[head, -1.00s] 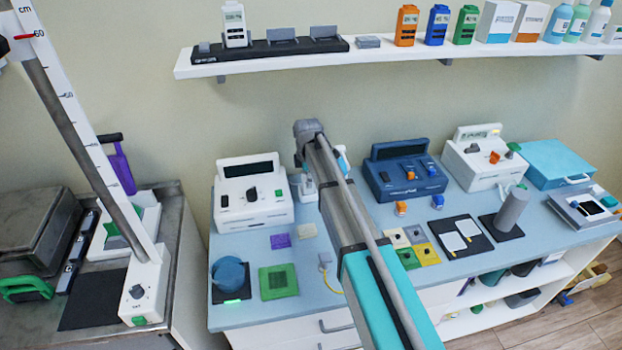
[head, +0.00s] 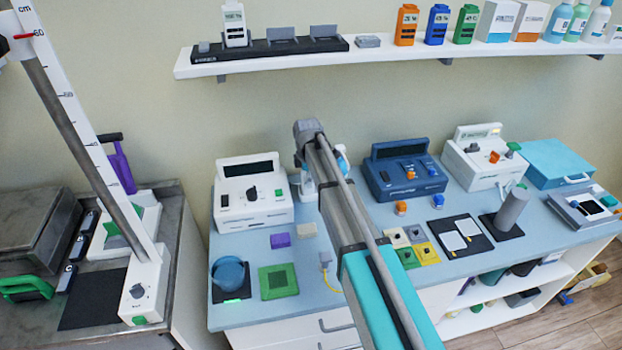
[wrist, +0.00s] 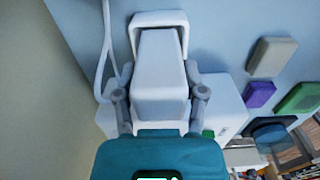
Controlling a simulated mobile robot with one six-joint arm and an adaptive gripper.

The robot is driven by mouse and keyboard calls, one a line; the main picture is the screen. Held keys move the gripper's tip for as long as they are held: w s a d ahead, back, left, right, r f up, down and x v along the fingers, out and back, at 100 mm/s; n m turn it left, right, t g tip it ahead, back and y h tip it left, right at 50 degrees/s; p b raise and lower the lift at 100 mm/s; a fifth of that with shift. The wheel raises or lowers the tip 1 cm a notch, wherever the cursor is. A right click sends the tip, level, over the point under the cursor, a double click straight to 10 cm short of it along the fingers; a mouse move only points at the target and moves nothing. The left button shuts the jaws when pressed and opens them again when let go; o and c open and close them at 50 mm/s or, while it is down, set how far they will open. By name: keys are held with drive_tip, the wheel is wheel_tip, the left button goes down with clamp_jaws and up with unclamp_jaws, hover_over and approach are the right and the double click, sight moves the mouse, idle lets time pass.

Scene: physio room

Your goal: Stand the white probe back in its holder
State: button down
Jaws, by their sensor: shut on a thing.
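The white probe (wrist: 161,75) is between the two grey fingers of my gripper (wrist: 160,102) in the wrist view. The fingers press on its sides. A white rounded frame (wrist: 160,18), which looks like the holder, shows around the probe's far end. I cannot tell whether the probe is seated in it or only above it. A pale cord (wrist: 104,45) runs along the left. In the head view my arm hides most of the gripper and probe; a white part (head: 308,187) shows just left of the arm.
A white console (head: 252,194) stands close left of my arm, and a dark blue console (head: 404,172) stands to the right. A purple block (head: 280,240), a cream block (head: 307,230) and a green pad (head: 278,281) lie in front. A shelf (head: 400,52) hangs above.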

drive_tip(key=shift+f+b, duration=0.4)
drive_tip(key=shift+f, duration=0.05)
idle(0.9)
idle(0.3)
drive_tip(key=shift+c, duration=0.4)
unclamp_jaws()
drive_tip(key=shift+o, duration=0.4)
drive_tip(key=shift+s+r, duration=0.1)
